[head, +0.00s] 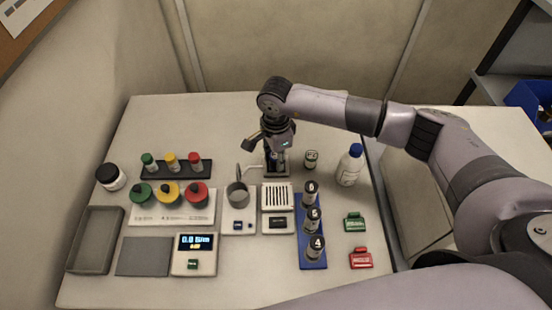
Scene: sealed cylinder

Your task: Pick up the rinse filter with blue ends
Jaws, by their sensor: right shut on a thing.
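My right gripper (272,154) points down at the back middle of the table, over a small grey stand (277,175). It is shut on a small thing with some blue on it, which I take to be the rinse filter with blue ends. The fingers and the stand hide most of it, so its ends do not show clearly. I cannot tell whether it still touches the stand. My left gripper is not in view.
A white bottle with a blue cap (350,166) and a small jar (310,159) stand right of the gripper. A blue rack (313,263) holds numbered cylinders. A metal cup (237,195) and a scale (194,254) are to the left.

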